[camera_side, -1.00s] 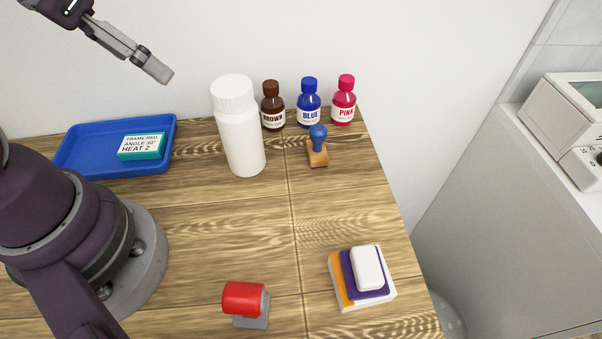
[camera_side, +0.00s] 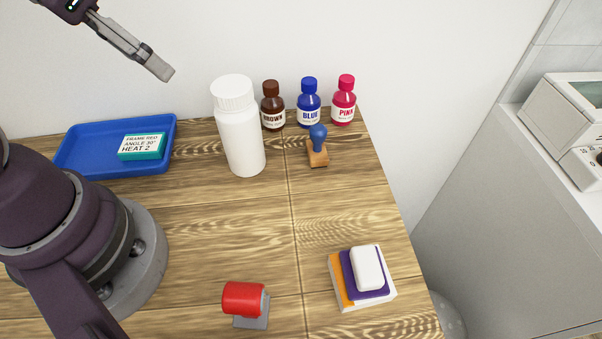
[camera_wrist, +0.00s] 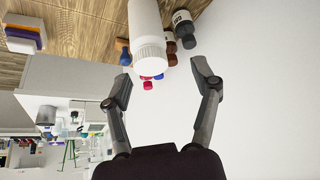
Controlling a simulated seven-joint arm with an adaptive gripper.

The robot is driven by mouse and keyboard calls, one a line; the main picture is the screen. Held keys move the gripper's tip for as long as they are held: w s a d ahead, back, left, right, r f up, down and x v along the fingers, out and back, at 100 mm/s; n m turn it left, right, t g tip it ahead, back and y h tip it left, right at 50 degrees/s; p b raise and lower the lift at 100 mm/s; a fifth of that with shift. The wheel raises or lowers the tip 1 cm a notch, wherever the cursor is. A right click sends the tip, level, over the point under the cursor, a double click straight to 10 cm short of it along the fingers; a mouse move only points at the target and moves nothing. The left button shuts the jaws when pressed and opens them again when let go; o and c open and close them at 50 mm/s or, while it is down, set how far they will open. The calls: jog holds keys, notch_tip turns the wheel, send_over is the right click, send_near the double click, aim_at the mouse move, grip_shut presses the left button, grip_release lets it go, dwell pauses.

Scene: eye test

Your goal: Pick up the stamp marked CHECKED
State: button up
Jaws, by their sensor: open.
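A stamp with a blue knob and a wooden block (camera_side: 318,157) stands upright at the back right of the table. The blue knob also shows in the wrist view (camera_wrist: 125,57), partly hidden beside the white bottle. No CHECKED marking is readable on it. A red rounded piece on a grey base (camera_side: 243,299) stands at the front; I cannot tell whether it is a stamp, and no marking shows. My gripper (camera_side: 160,72) is high at the back left, above the blue tray and well away from both. In the wrist view my gripper (camera_wrist: 164,78) is open and empty.
A tall white bottle (camera_side: 240,140) stands left of the blue-knobbed stamp. Brown (camera_side: 273,107), blue (camera_side: 309,105) and pink (camera_side: 343,101) ink bottles stand behind. A blue tray (camera_side: 75,155) holds a teal box (camera_side: 142,147). A stack (camera_side: 367,275) lies front right. The table's middle is clear.

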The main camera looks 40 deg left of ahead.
jog(key=w+d+m+g, duration=0.1)
jog(key=w+m, duration=0.1)
jog(key=w+d+m, duration=0.1)
jog(key=w+m, duration=0.2)
jog(key=w+d+m+g, duration=0.1)
jog(key=w+m, duration=0.1)
jog(key=shift+w+d+f+m+g+h, duration=0.1)
jog(key=shift+w+f+m+g+h, duration=0.05)
jog(key=shift+w+m+g+h, duration=0.2)
jog(key=w+d+f+m+g+h, duration=0.1)
jog(key=w+d+f+m+h, duration=0.15)
jog(key=w+m, duration=0.25)
jog(key=m+g+h, duration=0.1)
jog(key=m+g, duration=0.1)
jog(key=m, duration=0.3)
send_near(317, 126)
jog(key=s, duration=0.1)
jog(key=shift+n, duration=0.25)
jog(key=x, duration=0.7)
jog(key=w+x, duration=0.1)
jog(key=x, duration=0.3)
grip_shut()
